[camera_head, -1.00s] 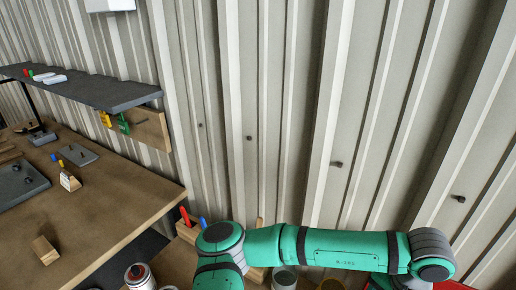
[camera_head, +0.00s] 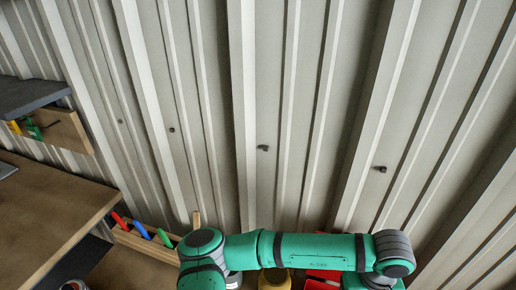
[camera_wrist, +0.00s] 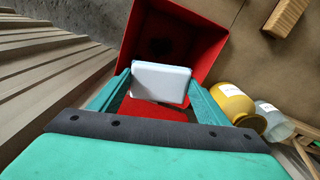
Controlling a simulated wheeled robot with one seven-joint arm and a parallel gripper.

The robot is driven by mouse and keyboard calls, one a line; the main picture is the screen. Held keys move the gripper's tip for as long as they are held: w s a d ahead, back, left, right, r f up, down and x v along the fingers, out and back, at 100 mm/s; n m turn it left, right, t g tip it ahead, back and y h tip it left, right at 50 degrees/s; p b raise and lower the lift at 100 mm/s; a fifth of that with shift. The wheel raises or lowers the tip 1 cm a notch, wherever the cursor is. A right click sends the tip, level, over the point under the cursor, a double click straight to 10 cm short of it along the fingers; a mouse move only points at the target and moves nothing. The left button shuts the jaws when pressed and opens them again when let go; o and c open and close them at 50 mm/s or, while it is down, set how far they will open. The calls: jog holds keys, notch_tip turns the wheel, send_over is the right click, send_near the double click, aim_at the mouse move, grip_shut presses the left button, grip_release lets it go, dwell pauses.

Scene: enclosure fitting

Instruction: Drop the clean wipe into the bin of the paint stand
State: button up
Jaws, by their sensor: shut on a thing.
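My gripper (camera_wrist: 158,96) is shut on the clean wipe (camera_wrist: 160,82), a white block-like pad held between its two green fingers in the wrist view. The red bin (camera_wrist: 213,50) is open and lies beyond the wipe in that view. The wipe overlaps the near part of the bin's opening, and red shows on both sides of it. How high the wipe is above the bin cannot be told. In the head view my arm hides the gripper and the wipe, and only bits of red (camera_head: 325,274) show around the arm.
A yellow jar (camera_wrist: 234,102) and a pale jar (camera_wrist: 274,121) stand right of the bin. A wooden block (camera_wrist: 287,16) lies farther off. A rack (camera_head: 150,245) with coloured handles stands beside the bench (camera_head: 45,210). The ribbed wall (camera_head: 220,100) is close behind.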

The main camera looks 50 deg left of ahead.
jog(key=shift+f, duration=1.45)
jog(key=o, duration=1.2)
jog(key=shift+c, duration=0.2)
jog(key=shift+r, duration=0.1)
notch_tip(320, 180, up, 11)
jog(key=shift+w+f, duration=0.1)
jog(key=shift+f, duration=0.1)
jog(key=shift+a, duration=0.1)
